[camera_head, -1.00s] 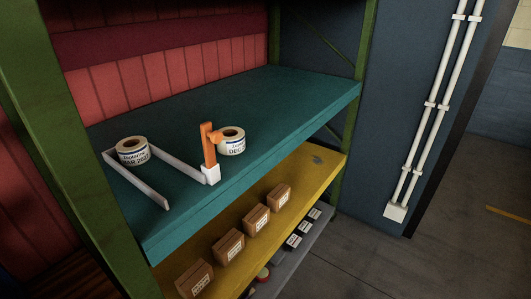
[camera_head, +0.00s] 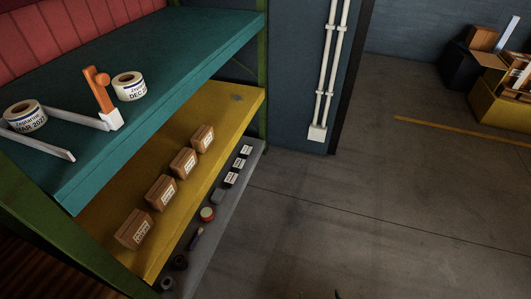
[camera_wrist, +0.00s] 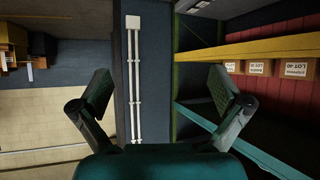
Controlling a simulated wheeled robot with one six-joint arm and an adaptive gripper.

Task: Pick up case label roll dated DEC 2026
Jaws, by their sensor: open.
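The label roll printed "DEC 2..." (camera_head: 129,87) stands on the teal shelf, just right of an orange upright piece on a white bracket; the rest of its date is not legible. A second roll printed "MAR 202..." (camera_head: 25,116) sits further left on the same shelf, beside the white rails.
The orange piece (camera_head: 99,90) and white rail (camera_head: 85,117) stand close to the DEC roll. Cardboard boxes (camera_head: 160,192) line the yellow shelf below. White pipes (camera_head: 326,70) run down the wall. The grey floor (camera_head: 370,210) is open at right.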

